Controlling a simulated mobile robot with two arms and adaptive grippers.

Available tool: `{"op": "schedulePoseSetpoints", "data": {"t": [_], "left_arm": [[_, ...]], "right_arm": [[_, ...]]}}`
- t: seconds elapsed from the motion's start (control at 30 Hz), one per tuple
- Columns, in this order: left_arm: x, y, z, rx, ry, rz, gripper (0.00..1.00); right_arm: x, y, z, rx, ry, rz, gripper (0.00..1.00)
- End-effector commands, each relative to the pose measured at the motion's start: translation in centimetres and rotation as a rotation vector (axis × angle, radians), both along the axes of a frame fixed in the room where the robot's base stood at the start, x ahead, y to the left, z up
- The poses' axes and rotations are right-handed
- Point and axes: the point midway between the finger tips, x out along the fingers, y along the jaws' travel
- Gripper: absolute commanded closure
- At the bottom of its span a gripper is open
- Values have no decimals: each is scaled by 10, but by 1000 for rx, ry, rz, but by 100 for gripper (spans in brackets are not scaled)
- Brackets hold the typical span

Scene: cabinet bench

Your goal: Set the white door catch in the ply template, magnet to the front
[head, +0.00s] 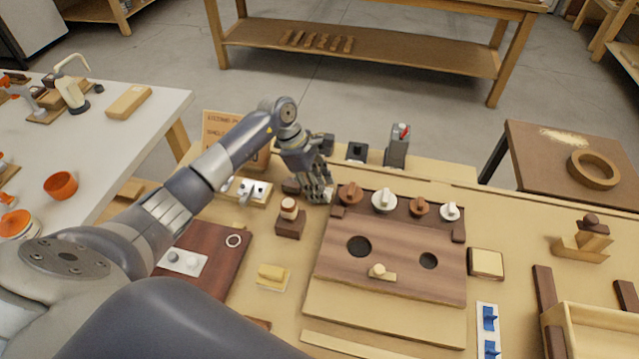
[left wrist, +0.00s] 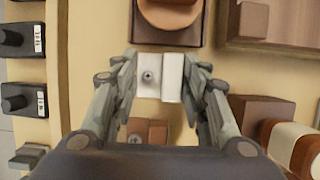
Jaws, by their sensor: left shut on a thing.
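My left gripper (head: 320,194) is at the back of the bench, just left of the row of knobs on the dark board. In the left wrist view it is shut on the white door catch (left wrist: 172,72), a small white block with a round metal-centred spot on its left part. The fingers stand on both sides of the catch. In the head view the fingers mostly hide it. I cannot tell for certain which piece is the ply template; a pale wooden block (head: 262,200) with metal and white parts on it lies left of the gripper. My right gripper is not in view.
A walnut board (head: 335,267) with two round holes and several knobs at its back lies right of the gripper. Dark box-like devices (head: 397,147) stand behind. A pale wooden tray (head: 600,325) is at right.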

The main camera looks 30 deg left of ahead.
Motion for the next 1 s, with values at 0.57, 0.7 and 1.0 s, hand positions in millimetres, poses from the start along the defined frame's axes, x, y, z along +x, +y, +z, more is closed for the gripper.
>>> {"op": "schedulePoseSetpoints", "data": {"t": [0.57,0.7,1.0], "left_arm": [[0,0,-3,0,1,0,39],[0,0,-2,-1,1,0,39],[-3,16,35,3,-5,0,39]], "right_arm": [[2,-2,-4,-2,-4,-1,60],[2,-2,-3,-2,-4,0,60],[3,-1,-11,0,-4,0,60]]}}
